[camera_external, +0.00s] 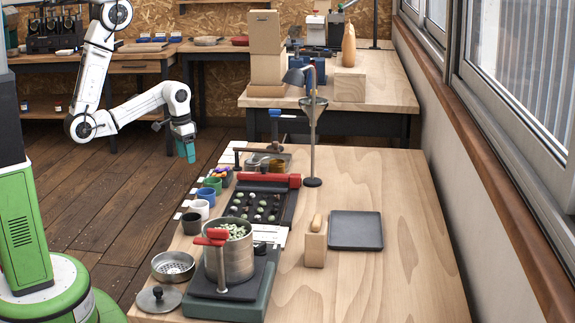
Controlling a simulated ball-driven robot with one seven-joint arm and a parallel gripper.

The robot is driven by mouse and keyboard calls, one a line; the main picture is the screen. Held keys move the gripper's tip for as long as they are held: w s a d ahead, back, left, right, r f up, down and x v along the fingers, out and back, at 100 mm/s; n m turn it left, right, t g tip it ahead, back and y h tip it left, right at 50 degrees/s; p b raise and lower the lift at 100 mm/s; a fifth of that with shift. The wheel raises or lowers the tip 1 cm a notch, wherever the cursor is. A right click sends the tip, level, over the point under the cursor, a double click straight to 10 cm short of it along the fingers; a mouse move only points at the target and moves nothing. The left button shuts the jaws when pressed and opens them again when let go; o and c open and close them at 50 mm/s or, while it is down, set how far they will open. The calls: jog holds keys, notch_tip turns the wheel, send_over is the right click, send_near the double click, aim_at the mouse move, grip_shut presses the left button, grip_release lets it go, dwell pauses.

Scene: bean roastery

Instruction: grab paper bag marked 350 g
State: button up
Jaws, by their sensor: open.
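Two tan upright packages that look like paper bags, one (264,32) above the other (267,72), stand at the left of the far table. A shorter tan block-like thing (350,86) stands to their right. I cannot read any mark on them, so I cannot tell which is the 350 g bag. My gripper (186,153) has teal fingers and points down over the floor, left of the near table's far end. It is open, touches nothing visible and is well away from the tan packages.
The near table (395,220) holds a metal pot (229,252) on a scale, a dark bean tray (262,206), several cups, a tall funnel stand (313,140) and a black slate (356,230). A windowed wall borders the right. Wooden floor is clear at left.

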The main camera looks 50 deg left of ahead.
jog(key=o, duration=0.6)
